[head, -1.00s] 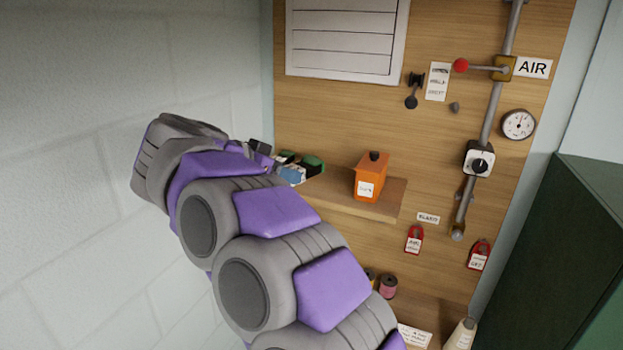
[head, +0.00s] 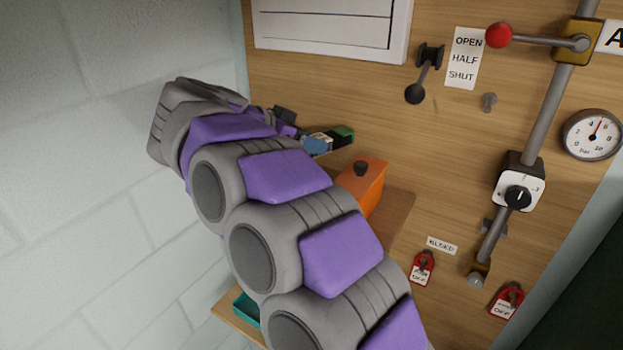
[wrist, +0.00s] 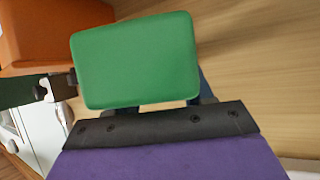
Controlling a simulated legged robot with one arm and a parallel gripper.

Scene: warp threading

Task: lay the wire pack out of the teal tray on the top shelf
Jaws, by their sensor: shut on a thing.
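My gripper (head: 306,140) is at the far end of my purple and grey arm, shut on a small block with green and blue parts, which I take as the wire pack (head: 343,136). In the wrist view the pack's green face (wrist: 135,60) fills the middle, with a little blue behind it. The pack is held up and to the left of the orange box on the top shelf (head: 398,215). My arm hides much of that shelf. The teal tray (head: 246,309) stands on a lower shelf, mostly hidden behind my arm.
The orange box (head: 368,187) with a dark knob stands on the top shelf, close to the pack. A wooden panel behind carries a pipe with a red-knobbed lever (head: 499,35), a gauge (head: 592,134) and red tags. A pale brick wall (head: 80,200) is at left.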

